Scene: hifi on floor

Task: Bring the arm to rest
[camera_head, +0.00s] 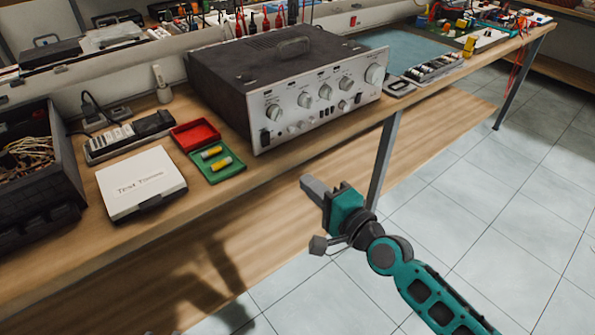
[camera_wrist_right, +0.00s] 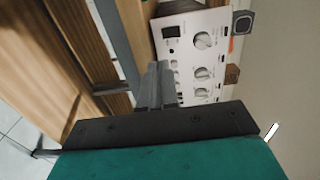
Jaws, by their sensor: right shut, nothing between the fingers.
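My right gripper (camera_head: 311,188) is shut and empty. It is held in the air in front of the workbench's front edge, below and in front of the hi-fi amplifier (camera_head: 322,97). In the right wrist view my right gripper's fingers (camera_wrist_right: 158,84) are together, with the amplifier's silver front panel (camera_wrist_right: 203,50) and its knobs behind them. The teal right arm (camera_head: 420,285) comes in from the lower right of the head view. My left gripper does not show in either view.
The wooden workbench (camera_head: 60,262) holds a white case (camera_head: 140,185), a green tray (camera_head: 232,166) with two yellow cylinders, a red tray (camera_head: 196,132), a power strip (camera_head: 130,135) and a dark crate (camera_head: 40,205) with cables. A bench leg (camera_head: 383,160) stands behind my right gripper. Tiled floor (camera_head: 500,240) is open at right.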

